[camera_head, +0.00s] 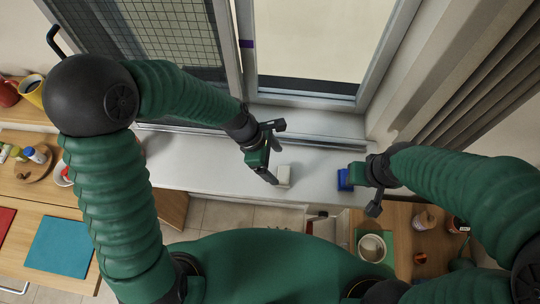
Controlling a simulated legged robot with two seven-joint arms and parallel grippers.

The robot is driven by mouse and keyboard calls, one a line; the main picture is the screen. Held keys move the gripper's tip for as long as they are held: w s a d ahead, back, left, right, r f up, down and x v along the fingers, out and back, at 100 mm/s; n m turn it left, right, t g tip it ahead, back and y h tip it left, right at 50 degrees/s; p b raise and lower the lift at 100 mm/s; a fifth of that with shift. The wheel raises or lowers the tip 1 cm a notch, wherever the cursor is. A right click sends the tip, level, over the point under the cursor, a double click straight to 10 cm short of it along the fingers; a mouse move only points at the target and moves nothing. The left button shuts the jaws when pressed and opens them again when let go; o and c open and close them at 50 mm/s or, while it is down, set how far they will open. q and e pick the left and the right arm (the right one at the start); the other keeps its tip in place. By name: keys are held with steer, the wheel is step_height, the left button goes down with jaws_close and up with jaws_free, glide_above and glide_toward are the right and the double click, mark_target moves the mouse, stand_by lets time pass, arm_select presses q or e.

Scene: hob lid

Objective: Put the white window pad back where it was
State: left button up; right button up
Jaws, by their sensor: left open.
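The white window pad (284,175) is a small pale block on the light grey window sill, in front of the open window section. My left gripper (273,152) is open and empty, just left of and above the pad in the picture. One of its fingers points down close to the pad's left side; I cannot tell whether they touch. My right gripper (366,190) is beside a blue block (345,180) near the sill's front edge. I cannot tell whether it holds that block.
The window frame (306,98) rises behind the sill (205,170). Curtains hang at the right. A wooden counter with a white bowl (372,247) and jars is at lower right. Another counter at left bears a teal mat (60,246), a round board and a yellow mug (33,90).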

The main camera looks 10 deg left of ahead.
arm_select(q)
steer(key=s+a+r+m+t+y, duration=0.1)
steer(key=s+a+r+m+y, duration=0.1)
steer(key=a+m, duration=0.6)
steer(key=s+a+r+m+t+y, duration=0.1)
steer(key=s+a+r+m+y, duration=0.1)
steer(key=a+m, duration=0.6)
steer(key=shift+s+a+r+m+t+y, duration=0.3)
steer(key=shift+s+r+m, duration=0.45)
steer(key=shift+m, duration=0.25)
steer(key=shift+s, duration=0.1)
